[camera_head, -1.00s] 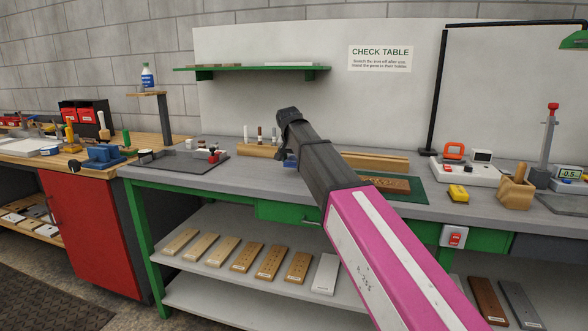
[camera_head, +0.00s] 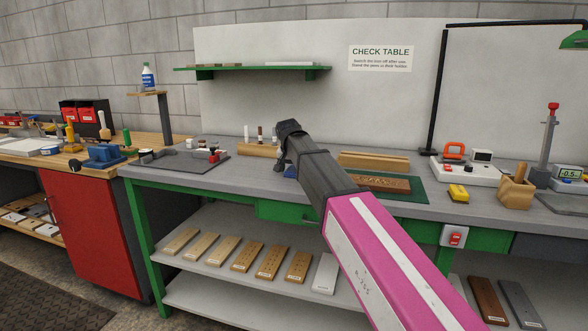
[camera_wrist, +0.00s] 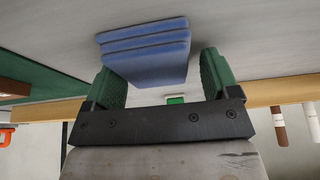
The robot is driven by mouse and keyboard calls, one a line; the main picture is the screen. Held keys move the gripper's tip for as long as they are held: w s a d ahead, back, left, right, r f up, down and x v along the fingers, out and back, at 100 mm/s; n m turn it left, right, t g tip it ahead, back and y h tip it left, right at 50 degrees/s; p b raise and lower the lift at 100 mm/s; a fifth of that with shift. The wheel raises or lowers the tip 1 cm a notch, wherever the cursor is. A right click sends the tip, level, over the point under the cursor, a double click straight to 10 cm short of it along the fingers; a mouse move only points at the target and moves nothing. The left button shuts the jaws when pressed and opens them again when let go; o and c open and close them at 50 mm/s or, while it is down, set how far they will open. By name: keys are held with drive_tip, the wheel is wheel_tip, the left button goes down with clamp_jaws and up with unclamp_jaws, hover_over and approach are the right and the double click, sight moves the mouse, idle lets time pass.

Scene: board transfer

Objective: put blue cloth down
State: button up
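The blue cloth (camera_wrist: 147,52) is a folded stack of several layers. In the wrist view it lies between the two green fingers of my gripper (camera_wrist: 164,80), against the grey tabletop. A narrow gap shows between the cloth and the right finger, while its other side overlaps the left finger. My gripper looks open around it. In the head view my gripper points down at the bench behind my dark wrist, and only a small blue patch of the cloth (camera_head: 290,171) shows there. The fingertips are hidden in that view.
The grey bench (camera_head: 235,178) carries a wooden block with pens (camera_head: 258,150) behind my wrist. To the right lie a green mat (camera_head: 414,191) with a brown board (camera_head: 385,184). A dark tray (camera_head: 185,161) is on the left. Bare bench lies between tray and wrist.

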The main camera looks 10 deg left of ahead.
drive_tip(key=shift+s+d+f, duration=0.2)
drive_tip(key=shift+d+f, duration=0.15)
drive_tip(key=shift+d, duration=0.1)
drive_tip(key=shift+r, duration=0.25)
drive_tip(key=v, duration=1.2)
drive_tip(key=shift+w+a+r, duration=0.2)
drive_tip(key=shift+r, duration=0.05)
